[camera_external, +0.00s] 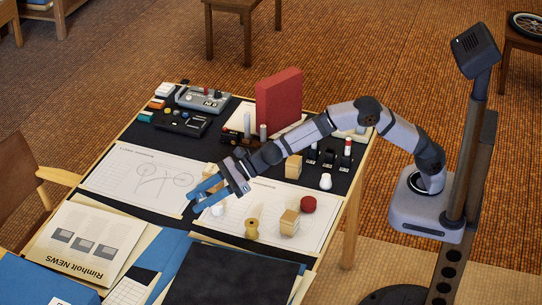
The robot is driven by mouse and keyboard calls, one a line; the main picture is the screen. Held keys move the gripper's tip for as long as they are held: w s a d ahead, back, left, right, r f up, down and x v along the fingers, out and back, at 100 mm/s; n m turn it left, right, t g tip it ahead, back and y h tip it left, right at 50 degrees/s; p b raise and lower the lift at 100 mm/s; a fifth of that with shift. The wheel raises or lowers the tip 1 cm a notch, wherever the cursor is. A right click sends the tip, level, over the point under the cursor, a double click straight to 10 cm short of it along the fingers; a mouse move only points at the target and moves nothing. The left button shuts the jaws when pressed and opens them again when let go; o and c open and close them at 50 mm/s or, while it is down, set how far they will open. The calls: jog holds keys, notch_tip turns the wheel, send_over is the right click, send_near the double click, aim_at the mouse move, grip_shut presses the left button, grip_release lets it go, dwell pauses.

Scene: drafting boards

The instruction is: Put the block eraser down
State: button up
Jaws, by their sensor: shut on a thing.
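My gripper (194,202) has blue fingers and reaches down to the left over the drawing sheets in the middle of the table. It is shut on a small pale thing (201,197), probably the block eraser, which shows only as a light patch between the fingers. The fingers hide most of it. I cannot tell whether it touches the table or hangs just above it. A white rounded piece (218,209) is close beside the fingers on the right.
A wooden spool-like piece (252,229), a wooden block (289,222) and a dark red round piece (308,205) stand to the right. A red upright box (279,98) and a grey device (203,98) stand farther back. The left drawing sheet (115,178) has free room.

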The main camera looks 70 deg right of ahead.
aim_at(204, 231)
jog(key=shift+f+b, duration=1.1)
jog(key=shift+f, duration=3.8)
jog(key=shift+f+b, duration=0.7)
jog(key=shift+b, duration=0.25)
jog(key=shift+d, duration=0.1)
